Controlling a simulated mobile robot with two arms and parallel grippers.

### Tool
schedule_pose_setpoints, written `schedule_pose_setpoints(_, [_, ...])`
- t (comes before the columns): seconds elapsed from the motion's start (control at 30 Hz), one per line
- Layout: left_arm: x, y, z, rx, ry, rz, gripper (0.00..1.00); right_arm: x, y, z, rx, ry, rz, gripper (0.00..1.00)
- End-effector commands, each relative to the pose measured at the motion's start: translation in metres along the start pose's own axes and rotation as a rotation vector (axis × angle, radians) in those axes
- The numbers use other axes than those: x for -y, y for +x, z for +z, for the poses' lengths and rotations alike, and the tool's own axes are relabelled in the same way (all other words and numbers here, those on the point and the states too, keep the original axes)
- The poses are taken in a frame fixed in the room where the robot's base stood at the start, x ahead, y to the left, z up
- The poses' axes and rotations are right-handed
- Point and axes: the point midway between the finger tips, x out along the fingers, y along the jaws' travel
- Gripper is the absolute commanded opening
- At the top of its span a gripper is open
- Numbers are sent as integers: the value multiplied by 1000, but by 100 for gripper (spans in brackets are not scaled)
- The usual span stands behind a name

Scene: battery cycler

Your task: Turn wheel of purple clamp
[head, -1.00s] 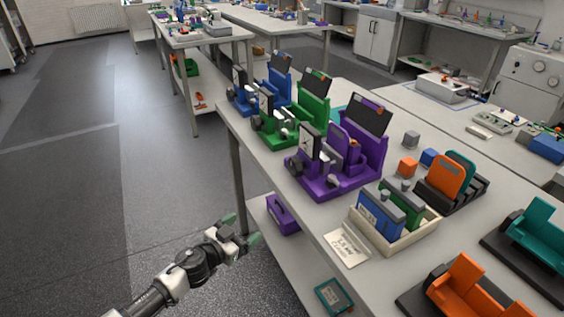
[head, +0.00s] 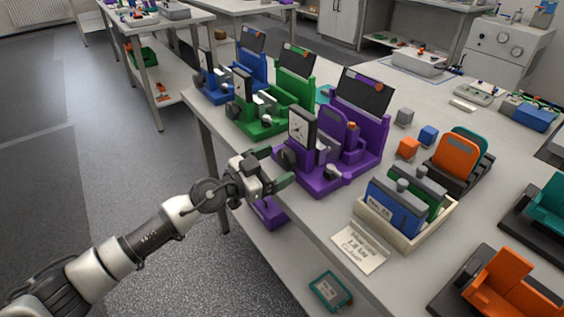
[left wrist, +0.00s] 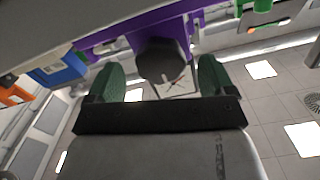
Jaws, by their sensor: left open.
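My left gripper (head: 277,167) is open with green fingertips, just off that edge close to the wheel. In the left wrist view the dark wheel (left wrist: 162,60) lies between and beyond the two open fingers (left wrist: 160,78), with purple clamp body (left wrist: 140,28) above. I cannot tell whether the fingers touch the wheel. My right gripper is not in view.
Green (head: 275,105) and blue (head: 232,80) clamps stand behind the purple one. A cream tray (head: 405,244) with blue and green cells and a paper note (head: 358,248) are in front. A purple box (head: 268,213) sits on the lower shelf under my gripper.

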Motion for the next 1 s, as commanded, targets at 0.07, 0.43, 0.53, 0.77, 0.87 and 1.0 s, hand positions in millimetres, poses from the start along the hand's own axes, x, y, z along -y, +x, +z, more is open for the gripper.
schedule_pose_setpoints(0.07, [0, 11, 1, -2, 0, -1, 84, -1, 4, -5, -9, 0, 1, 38])
schedule_pose_setpoints(0.43, [1, 23, 0, 0, -1, -2, 84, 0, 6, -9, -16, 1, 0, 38])
schedule_pose_setpoints(0.53, [1, 22, 0, 0, -1, -2, 81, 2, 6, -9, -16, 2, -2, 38])
schedule_pose_setpoints(0.77, [1, 22, 0, 0, -1, -2, 45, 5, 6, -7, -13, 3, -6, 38])
schedule_pose_setpoints(0.87, [1, 22, 0, 0, -1, -2, 34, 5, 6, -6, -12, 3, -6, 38])
schedule_pose_setpoints(1.0, [1, 22, 0, 0, 6, -2, 34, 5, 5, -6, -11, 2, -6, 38])
